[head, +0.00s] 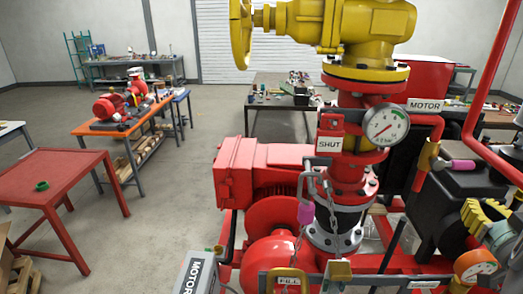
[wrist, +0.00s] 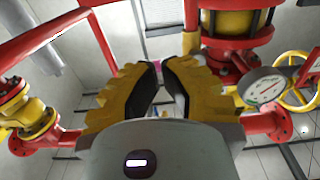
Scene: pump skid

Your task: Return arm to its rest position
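My gripper (head: 487,224) shows at the right edge of the head view, in front of the pump skid's right side, with yellow ribbed fingers. In the wrist view my gripper (wrist: 160,66) has two yellow fingers with black inner pads. A gap shows between the pads, narrowing toward the tips, and I see nothing held in it. A small pink piece shows beyond the tips; I cannot tell how far away it is.
The red pump skid stands close, with a yellow valve (head: 365,25), a pressure gauge (head: 386,126), a SHUT tag (head: 329,143) and a hanging chain. A red pipe (head: 490,75) rises near my arm. A lower gauge (head: 475,264) is below my gripper. Open floor (head: 165,215) lies left.

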